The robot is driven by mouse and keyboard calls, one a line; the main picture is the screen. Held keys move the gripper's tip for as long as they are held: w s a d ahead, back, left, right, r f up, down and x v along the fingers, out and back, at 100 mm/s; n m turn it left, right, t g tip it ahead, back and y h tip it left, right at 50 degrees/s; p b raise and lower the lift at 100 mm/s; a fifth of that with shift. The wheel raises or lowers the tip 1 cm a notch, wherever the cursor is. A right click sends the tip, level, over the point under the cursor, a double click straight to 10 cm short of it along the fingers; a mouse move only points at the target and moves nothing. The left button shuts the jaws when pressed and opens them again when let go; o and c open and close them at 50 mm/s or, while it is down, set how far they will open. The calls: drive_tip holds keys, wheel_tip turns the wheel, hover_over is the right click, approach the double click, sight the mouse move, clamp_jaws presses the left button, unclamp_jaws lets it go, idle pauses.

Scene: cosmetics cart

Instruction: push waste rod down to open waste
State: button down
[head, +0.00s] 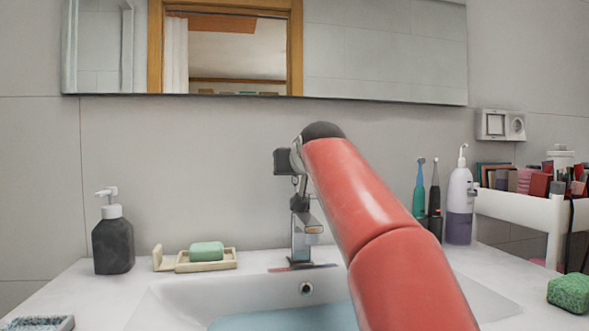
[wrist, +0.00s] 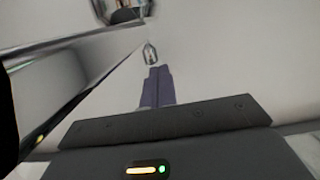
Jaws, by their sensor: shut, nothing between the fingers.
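The chrome tap (head: 303,243) stands at the back of the basin in the head view. In the wrist view its shiny metal (wrist: 75,70) runs along the left side. A small chrome knob, which looks like the waste rod's top (wrist: 151,54), shows just beyond my fingertips. My gripper (wrist: 157,70) is shut and empty, its two dark fingers side by side and pointing at the knob. I cannot tell whether they touch it. In the head view my wrist is above the tap, and the rod cannot be made out there.
The white basin (head: 190,297) holds bluish water. A dark soap dispenser (head: 113,246) and a green soap (head: 207,251) on a wooden dish are at the left. Toothbrushes (head: 434,200), a pump bottle (head: 460,200), a green sponge (head: 570,292) and a white cart (head: 520,211) are at the right.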

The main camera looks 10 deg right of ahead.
drive_tip(key=shift+f, duration=0.15)
drive_tip(key=b+v, duration=0.1)
drive_tip(key=v, duration=0.6)
drive_tip(key=shift+s+r, duration=0.2)
drive_tip(key=shift+s, duration=0.15)
